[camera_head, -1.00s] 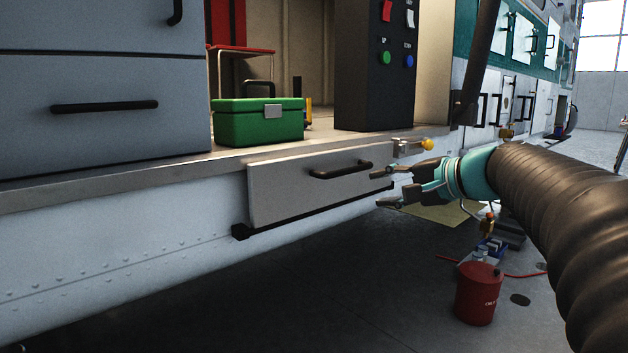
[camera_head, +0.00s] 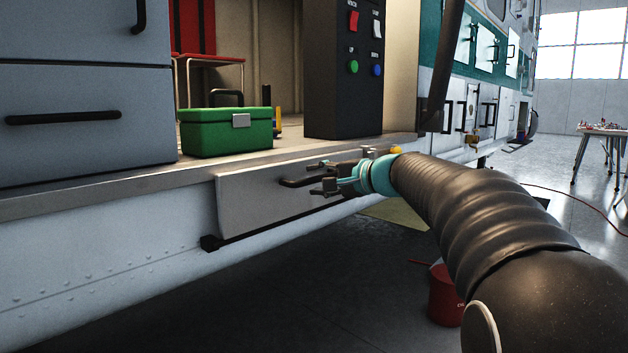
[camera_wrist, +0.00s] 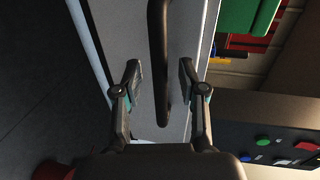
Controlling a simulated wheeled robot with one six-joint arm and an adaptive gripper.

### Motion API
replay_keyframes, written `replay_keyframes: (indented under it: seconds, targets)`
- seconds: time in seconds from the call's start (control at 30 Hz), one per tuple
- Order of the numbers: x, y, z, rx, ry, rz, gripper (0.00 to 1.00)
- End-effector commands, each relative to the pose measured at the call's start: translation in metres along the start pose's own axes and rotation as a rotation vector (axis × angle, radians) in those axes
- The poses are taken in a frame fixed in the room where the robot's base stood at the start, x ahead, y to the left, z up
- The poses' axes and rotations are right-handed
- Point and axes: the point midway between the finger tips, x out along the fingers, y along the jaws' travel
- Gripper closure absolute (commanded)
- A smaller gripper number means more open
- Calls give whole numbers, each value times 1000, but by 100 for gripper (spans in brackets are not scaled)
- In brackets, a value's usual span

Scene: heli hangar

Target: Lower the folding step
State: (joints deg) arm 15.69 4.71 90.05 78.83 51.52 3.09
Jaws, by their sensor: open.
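The folding step (camera_head: 262,199) is a light grey panel standing upright against the aircraft's side, under the door sill. Its black bar handle (camera_head: 292,183) shows on its face, partly covered by my gripper in the head view. My gripper (camera_head: 322,176) is open at the handle's right part. In the wrist view my gripper (camera_wrist: 158,80) has its two fingers on either side of the black handle (camera_wrist: 158,45), with gaps between. The panel (camera_wrist: 120,25) lies behind the fingers there. A latch with a yellow knob (camera_head: 395,150) sits at the panel's upper right, partly hidden by my arm.
A green box (camera_head: 227,131) stands on the sill (camera_head: 310,141) above the step. A dark control panel (camera_head: 345,80) with buttons and switches is to its right. A red can (camera_head: 444,298) stands on the floor beneath my arm. The floor below the step looks clear.

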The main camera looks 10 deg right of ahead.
Motion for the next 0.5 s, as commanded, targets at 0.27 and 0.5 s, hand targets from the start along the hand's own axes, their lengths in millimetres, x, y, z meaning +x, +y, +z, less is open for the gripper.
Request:
replay_keyframes:
  seconds: [0.27, 0.5]
  targets:
    - [17, 0, 0, 0, 0, 0, 59]
    - [17, 0, 0, 0, 0, 0, 59]
